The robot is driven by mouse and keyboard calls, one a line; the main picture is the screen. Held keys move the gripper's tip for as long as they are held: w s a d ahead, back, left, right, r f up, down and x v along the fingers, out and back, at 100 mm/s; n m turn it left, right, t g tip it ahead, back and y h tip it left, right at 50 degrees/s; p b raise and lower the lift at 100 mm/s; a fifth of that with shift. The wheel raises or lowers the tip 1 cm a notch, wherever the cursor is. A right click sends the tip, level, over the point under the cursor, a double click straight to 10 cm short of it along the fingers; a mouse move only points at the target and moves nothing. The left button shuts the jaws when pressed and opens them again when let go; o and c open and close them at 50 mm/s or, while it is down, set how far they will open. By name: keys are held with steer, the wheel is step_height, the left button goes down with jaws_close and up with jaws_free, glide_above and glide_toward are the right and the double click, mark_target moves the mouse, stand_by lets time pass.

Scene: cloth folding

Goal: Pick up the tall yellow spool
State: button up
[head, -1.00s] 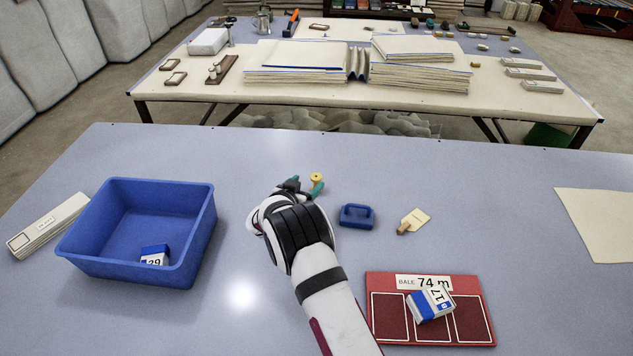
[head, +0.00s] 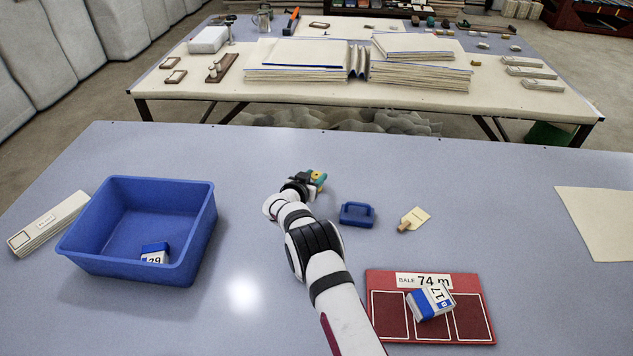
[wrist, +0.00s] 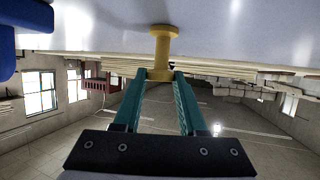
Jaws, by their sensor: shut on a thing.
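The tall yellow spool (head: 318,175) is at the far middle of the blue-grey table, partly hidden by my gripper in the head view. In the wrist view, which looks upside down, the spool (wrist: 163,48) shows a narrow stem between two wider ends. My gripper (head: 314,180) has its teal fingers on either side of the spool's end nearer the camera. In the wrist view the gripper (wrist: 161,76) is shut on that end. The spool's other end is at or close to the tabletop; I cannot tell if it touches.
A blue handled block (head: 357,215) stands just right of my gripper, with a cream tag (head: 414,219) beyond it. A blue bin (head: 190,235) holding a small box is at left. A red board (head: 387,335) with a blue-white box lies front right. The table between is clear.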

jaws_close()
